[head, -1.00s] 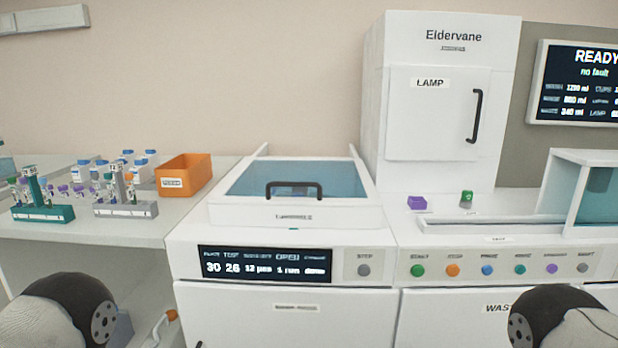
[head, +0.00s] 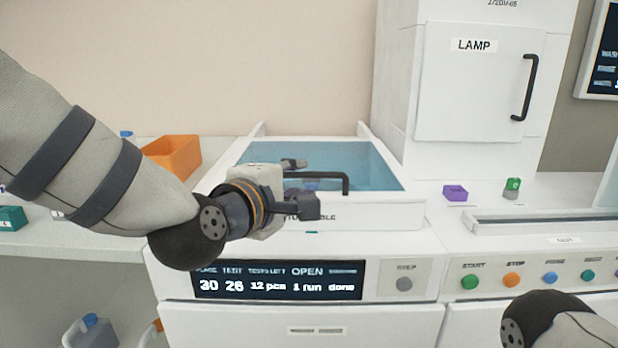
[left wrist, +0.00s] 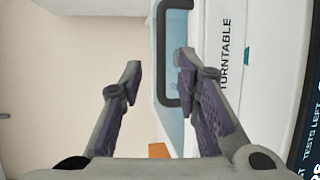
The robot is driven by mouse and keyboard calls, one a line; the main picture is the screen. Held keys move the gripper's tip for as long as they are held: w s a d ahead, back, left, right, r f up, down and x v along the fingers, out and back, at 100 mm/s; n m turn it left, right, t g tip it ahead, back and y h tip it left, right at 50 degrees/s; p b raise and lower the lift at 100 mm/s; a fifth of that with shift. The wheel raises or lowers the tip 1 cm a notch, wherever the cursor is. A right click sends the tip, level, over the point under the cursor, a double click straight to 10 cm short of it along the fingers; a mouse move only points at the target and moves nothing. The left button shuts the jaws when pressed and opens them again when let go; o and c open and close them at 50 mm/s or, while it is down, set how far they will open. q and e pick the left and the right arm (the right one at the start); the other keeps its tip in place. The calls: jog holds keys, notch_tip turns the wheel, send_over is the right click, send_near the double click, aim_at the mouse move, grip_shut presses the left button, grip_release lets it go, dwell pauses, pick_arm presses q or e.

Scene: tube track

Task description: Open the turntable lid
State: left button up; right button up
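The turntable lid (head: 385,212) is a white frame with a blue see-through window, lying shut on the white machine. Its dark bar handle (head: 346,184) stands at the front edge, partly hidden behind my left gripper. In the left wrist view the lid (left wrist: 222,118) shows its TURNTABLE label, and the handle (left wrist: 161,60) appears between the fingertips. My left gripper (head: 301,186) is open in front of the handle's left part. In the left wrist view its fingers (left wrist: 159,68) are spread wide, holding nothing; I cannot tell how near the handle is in depth. My right gripper is out of view.
The lamp cabinet (head: 468,100) rises behind right of the lid. A display (head: 275,280) and button sit below the lid. An orange bin (head: 176,155) stands left, behind my arm. A purple block (head: 455,193) and green-capped item (head: 512,188) are on the right.

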aim_at(308, 175)
pick_arm(q)
jog(key=x, duration=0.6)
jog(key=shift+f, duration=0.15)
jog(key=shift+a, duration=0.1)
grip_shut()
